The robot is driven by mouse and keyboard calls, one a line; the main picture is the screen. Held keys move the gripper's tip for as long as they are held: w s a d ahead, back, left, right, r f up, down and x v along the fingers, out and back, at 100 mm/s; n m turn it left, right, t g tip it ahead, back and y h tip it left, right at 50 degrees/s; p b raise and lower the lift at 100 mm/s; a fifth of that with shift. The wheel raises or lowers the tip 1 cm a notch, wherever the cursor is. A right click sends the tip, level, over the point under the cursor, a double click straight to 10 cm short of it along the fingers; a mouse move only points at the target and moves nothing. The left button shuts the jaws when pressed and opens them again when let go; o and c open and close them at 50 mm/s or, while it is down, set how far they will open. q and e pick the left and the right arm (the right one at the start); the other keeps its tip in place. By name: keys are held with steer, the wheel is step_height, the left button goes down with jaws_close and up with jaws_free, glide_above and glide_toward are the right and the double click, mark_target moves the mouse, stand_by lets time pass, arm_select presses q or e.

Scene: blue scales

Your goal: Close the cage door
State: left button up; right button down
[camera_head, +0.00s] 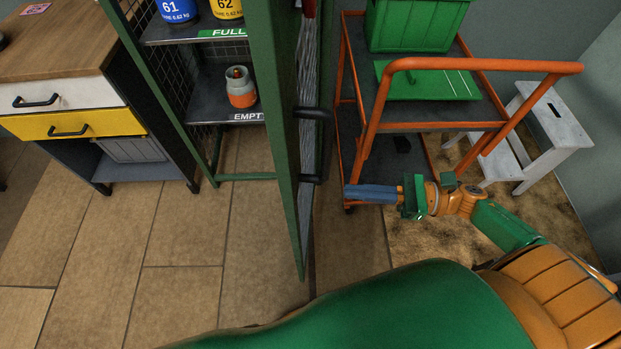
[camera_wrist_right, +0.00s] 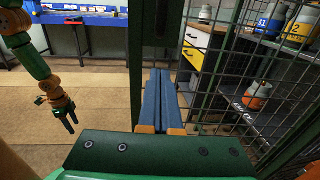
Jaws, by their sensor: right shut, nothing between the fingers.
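The cage door (camera_head: 283,150) is a green-framed mesh panel, seen nearly edge-on in the head view. It stands open, swung out from the cage (camera_head: 215,178) towards me. A black handle (camera_head: 311,180) is on its right face. In the right wrist view, the door's green post (camera_wrist_right: 136,60) and mesh fill the middle and right. My right gripper (camera_head: 350,193) is shut and empty, right of the door near the handle's lower end. Its blue fingers (camera_wrist_right: 159,74) point towards the door with a small gap. My left gripper (camera_wrist_right: 68,118) shows small at the left; its jaws are unclear.
Gas cylinders (camera_head: 240,88) stand on the cage shelves. An orange trolley (camera_head: 450,128) with a green crate (camera_head: 415,25) stands close behind my right gripper, with a white step stool (camera_head: 550,125) beside it. A drawer cabinet (camera_head: 75,125) is at left. Floor left of the door is clear.

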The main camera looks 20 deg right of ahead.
steer(key=p+x, duration=0.2)
steer(key=x, duration=0.7)
steer(key=shift+a+p, duration=0.1)
steer(key=shift+p, duration=0.2)
